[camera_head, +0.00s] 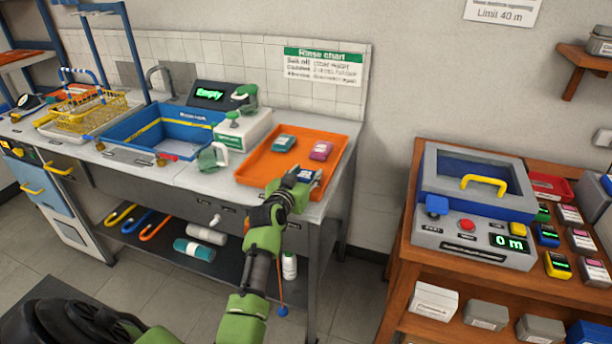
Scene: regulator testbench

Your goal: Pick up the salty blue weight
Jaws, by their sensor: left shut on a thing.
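My left gripper (297,180) reaches over the front of the orange tray (262,160) on the bench. It is shut on a small blue weight (306,175), which shows just beyond the fingers at the tray's front right. The fingers hide part of the weight, and I cannot make out salt on it. I cannot tell whether it touches the tray floor. A teal weight (284,143) and a pink weight (321,150) lie behind it in the tray. My right gripper is not in view.
Left of the tray stand a grey-green machine (243,130), a pale green jug (213,156) and a blue basin (150,140). A yellow wire basket (90,112) is farther left. A wooden stand (400,245) with a grey-blue tester (470,205) is at right, across a floor gap.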

